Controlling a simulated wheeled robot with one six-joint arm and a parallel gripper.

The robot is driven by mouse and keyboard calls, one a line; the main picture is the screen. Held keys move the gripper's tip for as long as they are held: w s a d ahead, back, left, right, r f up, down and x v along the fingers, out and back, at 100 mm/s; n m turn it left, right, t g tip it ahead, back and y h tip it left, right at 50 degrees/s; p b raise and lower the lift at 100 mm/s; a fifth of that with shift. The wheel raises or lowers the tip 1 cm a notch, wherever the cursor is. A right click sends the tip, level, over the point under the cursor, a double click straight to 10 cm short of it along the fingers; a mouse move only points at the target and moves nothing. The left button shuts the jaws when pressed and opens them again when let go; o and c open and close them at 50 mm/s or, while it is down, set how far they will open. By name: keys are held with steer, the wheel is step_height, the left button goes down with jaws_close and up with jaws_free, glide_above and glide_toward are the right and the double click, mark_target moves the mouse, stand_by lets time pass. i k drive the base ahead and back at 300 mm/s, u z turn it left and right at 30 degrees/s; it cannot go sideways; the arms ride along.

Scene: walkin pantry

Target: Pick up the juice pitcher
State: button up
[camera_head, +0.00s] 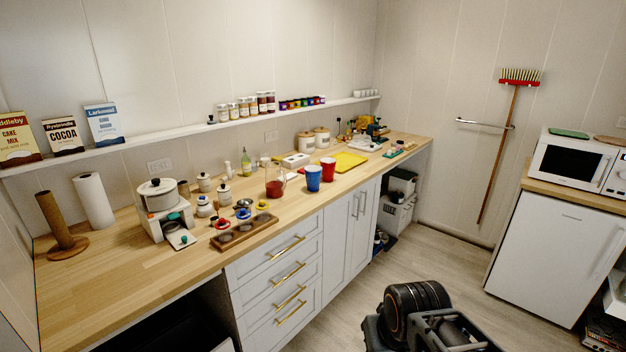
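The juice pitcher (275,186) is a small clear jug with red liquid in its lower part. It stands upright on the wooden counter, left of a blue cup (313,178) and a red cup (328,169). A dark part of my arm shows at the bottom right, over the floor and well apart from the pitcher. I cannot make out my gripper's fingers in this view.
A wooden tray (262,229) with round items lies in front of the pitcher, near the counter's edge. A green bottle (246,163) stands behind it. A yellow tray (350,161) lies farther right. The floor (345,285) before the drawers is clear.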

mark_target(275, 186)
steer(key=z, duration=0.55)
steer(key=i, duration=2.1)
steer(key=u, duration=3.2)
steer(key=i, duration=0.5)
